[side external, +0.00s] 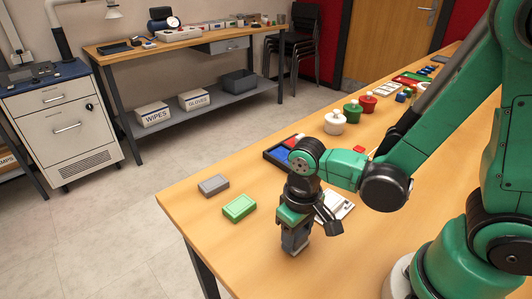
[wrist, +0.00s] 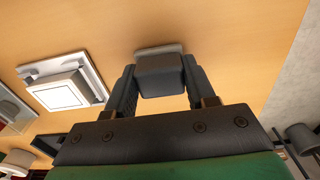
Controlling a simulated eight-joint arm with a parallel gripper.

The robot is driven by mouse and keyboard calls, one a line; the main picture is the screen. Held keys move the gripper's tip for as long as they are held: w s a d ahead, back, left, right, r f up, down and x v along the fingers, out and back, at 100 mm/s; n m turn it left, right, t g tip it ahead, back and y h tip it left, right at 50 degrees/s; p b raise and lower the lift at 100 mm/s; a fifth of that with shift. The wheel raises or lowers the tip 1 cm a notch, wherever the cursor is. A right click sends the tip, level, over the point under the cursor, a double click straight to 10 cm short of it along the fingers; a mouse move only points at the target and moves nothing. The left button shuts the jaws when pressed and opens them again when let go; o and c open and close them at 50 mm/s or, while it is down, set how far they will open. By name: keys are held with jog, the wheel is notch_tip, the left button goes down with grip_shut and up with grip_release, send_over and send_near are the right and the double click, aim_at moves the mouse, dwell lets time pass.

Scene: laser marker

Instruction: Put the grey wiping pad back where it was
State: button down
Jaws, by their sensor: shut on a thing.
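My gripper (side external: 295,245) is low at the table's near left corner, pointing down. In the wrist view its two fingers (wrist: 159,82) are shut on a dark grey block, which I take to be the grey wiping pad (wrist: 160,74). A paler grey layer shows along its far edge. In the side view the fingers mostly hide it. I cannot tell whether it touches the tabletop. A grey block (side external: 213,185) and a green block (side external: 239,208) lie apart to the left of my gripper.
A white square item (side external: 338,206) lies close behind my gripper; it also shows in the wrist view (wrist: 62,92). A dark tray with blue and red parts (side external: 280,155) lies further back, with white, green and red containers (side external: 352,111) beyond. The wooden table (side external: 190,197) ends close by.

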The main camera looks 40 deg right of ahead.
jog(key=shift+f, duration=0.1)
jog(key=shift+c, duration=1.4)
grip_release()
notch_tip(320, 180, up, 12)
jog(key=w+d+t, duration=0.3)
jog(key=d+t, duration=0.3)
jog(key=t, duration=0.1)
jog(key=shift+w+r, duration=0.4)
